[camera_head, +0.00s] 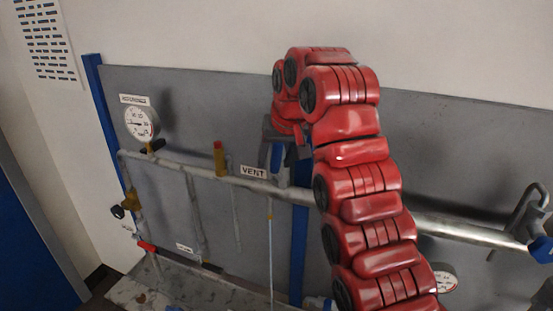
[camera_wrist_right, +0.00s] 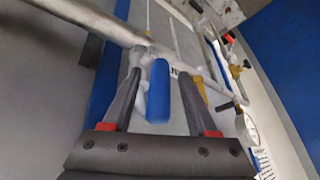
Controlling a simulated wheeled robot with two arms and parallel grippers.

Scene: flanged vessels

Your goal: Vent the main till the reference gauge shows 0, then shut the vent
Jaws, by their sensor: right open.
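The main is a pale horizontal pipe (camera_head: 220,177) along a grey panel. The white VENT label (camera_head: 253,171) sits on it, left of a blue handle (camera_head: 277,160). The round reference gauge (camera_head: 142,122) is at the upper left under its label; its needle is too small to read surely. My right gripper (camera_head: 280,135) is at the vent, partly hidden by my red arm. In the right wrist view my right gripper (camera_wrist_right: 160,82) is open, with the blue handle (camera_wrist_right: 158,92) between its fingers; contact cannot be told. My left gripper is out of view.
A yellow fitting with a red top (camera_head: 219,158) stands on the pipe left of the label. A red lever (camera_head: 147,247) is at the lower left. A second gauge (camera_head: 443,278) is partly hidden at the lower right. A blue-ended fitting (camera_head: 541,248) is at the right edge.

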